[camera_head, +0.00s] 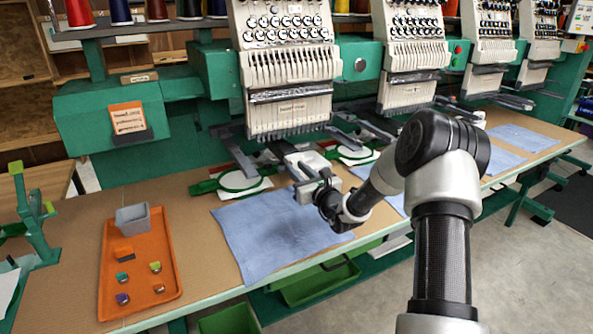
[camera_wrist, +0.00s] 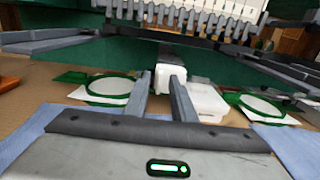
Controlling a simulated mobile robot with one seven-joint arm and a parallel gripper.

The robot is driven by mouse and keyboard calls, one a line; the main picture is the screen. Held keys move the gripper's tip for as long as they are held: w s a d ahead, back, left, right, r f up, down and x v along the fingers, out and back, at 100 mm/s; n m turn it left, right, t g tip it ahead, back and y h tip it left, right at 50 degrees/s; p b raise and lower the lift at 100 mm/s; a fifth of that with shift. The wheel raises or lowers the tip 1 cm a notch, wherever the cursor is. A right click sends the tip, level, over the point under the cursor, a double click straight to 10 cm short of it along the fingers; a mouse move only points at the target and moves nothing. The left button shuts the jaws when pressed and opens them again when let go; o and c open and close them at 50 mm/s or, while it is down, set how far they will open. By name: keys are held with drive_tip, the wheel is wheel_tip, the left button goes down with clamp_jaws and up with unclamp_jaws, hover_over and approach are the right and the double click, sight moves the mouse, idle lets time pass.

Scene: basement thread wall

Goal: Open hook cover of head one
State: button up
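Head one (camera_head: 288,75) is the leftmost white embroidery head in the head view. Below it, a white box-shaped part (camera_head: 302,160), which looks like the hook cover, sits at the end of a grey arm. In the wrist view the white part (camera_wrist: 169,76) is straight ahead, beyond and between my fingertips. A second white block (camera_wrist: 206,103) lies just right of my right finger; I cannot tell whether it belongs to the cover. My gripper (camera_head: 308,180) is open, its two grey fingers (camera_wrist: 158,80) apart and pointing at the white part. Contact cannot be told.
Green hoops (camera_head: 240,181) with white cloth flank the white part left and right. A blue cloth (camera_head: 270,240) lies below my gripper on the brown table (camera_head: 200,225). An orange tray (camera_head: 165,285) with small items stands at left. More heads (camera_head: 415,50) continue rightward.

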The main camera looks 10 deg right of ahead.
drive_tip(key=shift+w+a, duration=0.1)
drive_tip(key=shift+w, duration=0.25)
clamp_jaws()
idle(1.2)
